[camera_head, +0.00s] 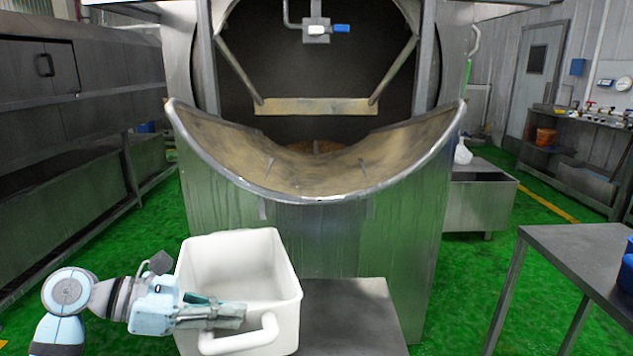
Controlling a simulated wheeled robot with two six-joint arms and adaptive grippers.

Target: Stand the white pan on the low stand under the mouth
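The white pan (288,283) is a deep, upright, open-topped tub at lower centre-left, with a looped handle (240,336) on its near side. It overlaps the left part of the low stand (350,312), a flat grey metal top below the mouth (315,180). I cannot tell whether the pan rests on the stand or is held over it. My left gripper (228,314) reaches in from the left, its fingers at the pan's near side just above the handle. Whether they grip the rim or handle is unclear. My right gripper is out of view.
The mouth is a wide curved metal lip of the large drum housing. A grey table (580,250) with blue items stands at the right. A metal trough (482,200) is behind it. The stand's right part is bare, and green floor lies between stand and table.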

